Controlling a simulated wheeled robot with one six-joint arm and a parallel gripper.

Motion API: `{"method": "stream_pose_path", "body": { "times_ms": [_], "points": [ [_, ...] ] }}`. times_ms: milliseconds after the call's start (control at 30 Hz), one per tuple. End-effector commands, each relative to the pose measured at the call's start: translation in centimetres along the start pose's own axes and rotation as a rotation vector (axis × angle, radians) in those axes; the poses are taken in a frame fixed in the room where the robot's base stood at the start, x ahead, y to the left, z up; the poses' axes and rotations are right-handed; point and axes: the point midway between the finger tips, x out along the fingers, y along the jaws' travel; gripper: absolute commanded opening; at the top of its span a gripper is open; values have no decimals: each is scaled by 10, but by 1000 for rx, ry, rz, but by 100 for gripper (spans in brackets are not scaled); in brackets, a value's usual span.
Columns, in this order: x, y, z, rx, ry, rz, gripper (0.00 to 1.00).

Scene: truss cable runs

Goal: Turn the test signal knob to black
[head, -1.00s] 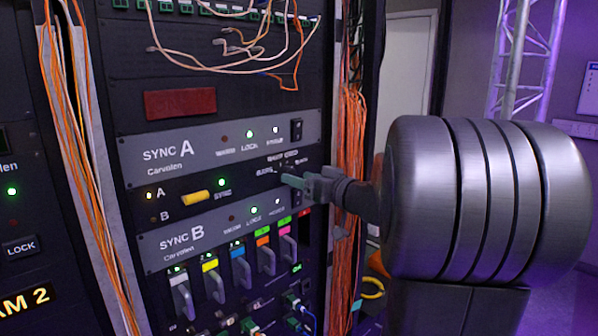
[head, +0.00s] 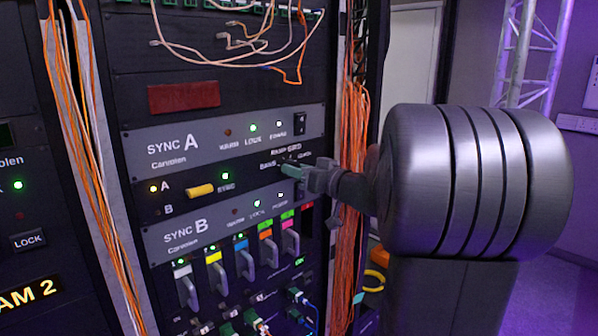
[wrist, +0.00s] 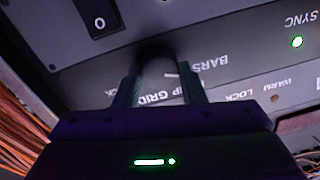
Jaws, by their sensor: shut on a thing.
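The test signal knob (wrist: 158,56) is a dark round knob on the black strip between the SYNC A and SYNC B panels. In the wrist view it sits between the two fingers of my gripper (wrist: 161,80), which is shut on it. The labels BARS, RAMP, GRID and part of another word ending in CK show upside down around it. A short white line shows near the knob, but I cannot tell which label the knob points at. In the head view my gripper (head: 298,172) reaches the strip from the right and hides the knob.
A yellow handle (head: 201,190) and a lit SYNC lamp are left of the knob. A black rocker switch (head: 299,123) is above it. Coloured patch handles (head: 245,264) stick out below. Orange cables (head: 354,130) hang along the rack's right edge, close to my arm.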

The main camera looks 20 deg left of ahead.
Motion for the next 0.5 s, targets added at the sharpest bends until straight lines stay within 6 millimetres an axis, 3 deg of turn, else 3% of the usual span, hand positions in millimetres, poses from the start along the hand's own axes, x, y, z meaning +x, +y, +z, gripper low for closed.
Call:
{"method": "stream_pose_path", "body": {
  "times_ms": [267,500],
  "points": [
    [0,1,4,115,8,-2,14],
    [0,1,4,319,20,-6,14]
  ]
}}
